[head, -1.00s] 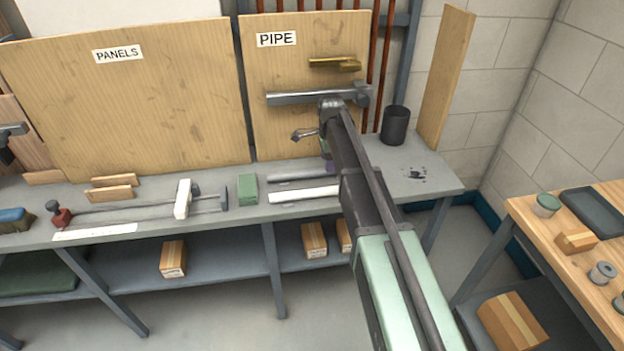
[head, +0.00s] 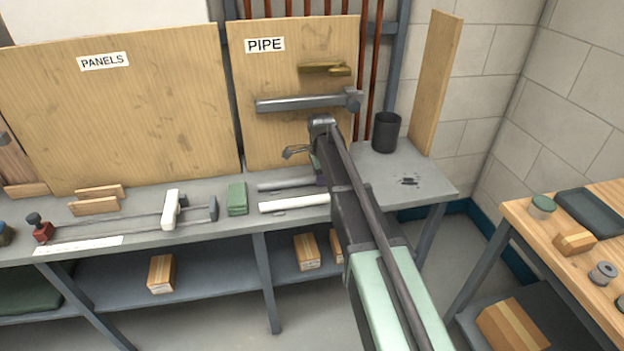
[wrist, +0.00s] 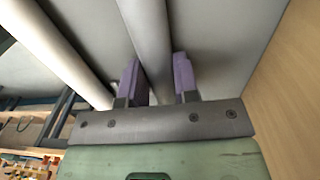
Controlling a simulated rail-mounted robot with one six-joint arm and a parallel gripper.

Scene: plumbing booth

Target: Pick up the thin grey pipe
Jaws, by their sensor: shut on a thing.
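The thin grey pipe (head: 285,184) lies on the bench below the PIPE board, and its right part is hidden behind my arm in the head view. In the wrist view the grey pipe (wrist: 148,40) runs between the two purple fingers of my gripper (wrist: 158,80), which is shut on it. The pipe looks still close to the grey bench top; I cannot tell whether it touches. In the head view my gripper is mostly hidden behind my arm.
A white pipe (head: 293,203) lies parallel in front of the grey one, and also shows at left in the wrist view (wrist: 62,50). A dark cup (head: 386,132) stands to the right.

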